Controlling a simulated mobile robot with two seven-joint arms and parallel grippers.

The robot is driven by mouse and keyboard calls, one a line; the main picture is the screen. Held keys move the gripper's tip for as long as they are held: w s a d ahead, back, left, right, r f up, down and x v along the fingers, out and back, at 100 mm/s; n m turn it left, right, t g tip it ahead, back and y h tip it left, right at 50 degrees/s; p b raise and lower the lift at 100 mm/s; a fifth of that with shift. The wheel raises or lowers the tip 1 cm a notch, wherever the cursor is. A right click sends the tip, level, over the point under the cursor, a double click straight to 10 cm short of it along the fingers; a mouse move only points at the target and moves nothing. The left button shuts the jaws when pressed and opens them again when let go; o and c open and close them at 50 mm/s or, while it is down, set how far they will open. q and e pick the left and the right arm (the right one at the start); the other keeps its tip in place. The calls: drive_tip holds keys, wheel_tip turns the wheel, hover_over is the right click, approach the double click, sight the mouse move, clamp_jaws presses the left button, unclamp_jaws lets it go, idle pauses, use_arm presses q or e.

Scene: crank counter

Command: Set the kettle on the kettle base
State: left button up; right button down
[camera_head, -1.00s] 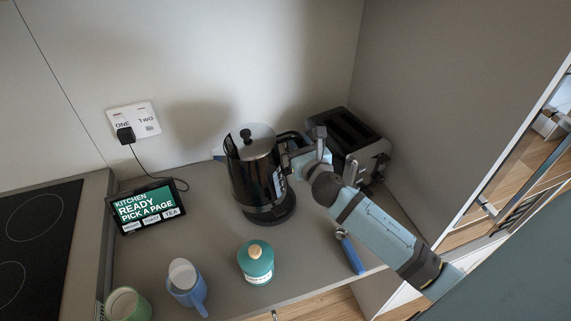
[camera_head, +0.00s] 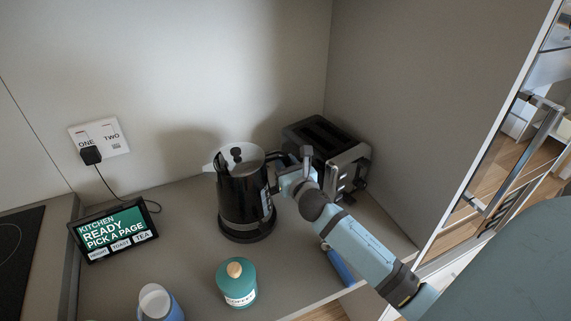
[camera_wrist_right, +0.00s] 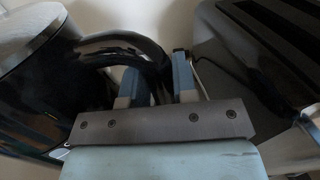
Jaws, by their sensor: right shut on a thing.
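The black kettle (camera_head: 238,199) with a pale lid and a dark knob stands upright over its round black kettle base (camera_head: 249,236) on the counter. I cannot tell whether a thin gap remains between them. My right gripper (camera_head: 281,165) is at the kettle's right side, shut on its handle. In the right wrist view the black handle (camera_wrist_right: 120,42) curves between the fingers of the gripper (camera_wrist_right: 158,88), with the kettle body (camera_wrist_right: 35,85) to the left. The fingertips are partly hidden in the head view. My left gripper is out of view.
A black and steel toaster (camera_head: 351,160) stands close behind and right of my gripper. A teal coffee canister (camera_head: 237,286) and a blue mug (camera_head: 160,303) are in front. A screen (camera_head: 117,230) stands left, its cord running to a wall socket (camera_head: 108,137). A blue-handled item (camera_head: 340,266) lies near the front edge.

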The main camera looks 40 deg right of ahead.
drive_tip(key=shift+f+b, duration=0.35)
drive_tip(key=shift+f, duration=0.2)
drive_tip(key=shift+p, duration=0.45)
idle(1.0)
idle(0.4)
drive_tip(key=shift+f+b, duration=0.5)
drive_tip(key=shift+f, duration=0.1)
drive_tip(key=c, duration=1.2)
unclamp_jaws()
drive_tip(key=shift+s, duration=0.1)
drive_tip(key=shift+s+f, duration=0.1)
drive_tip(key=shift+f, duration=0.15)
drive_tip(key=shift+v, duration=5.45)
drive_tip(key=shift+a+r, duration=0.1)
drive_tip(key=shift+a, duration=0.05)
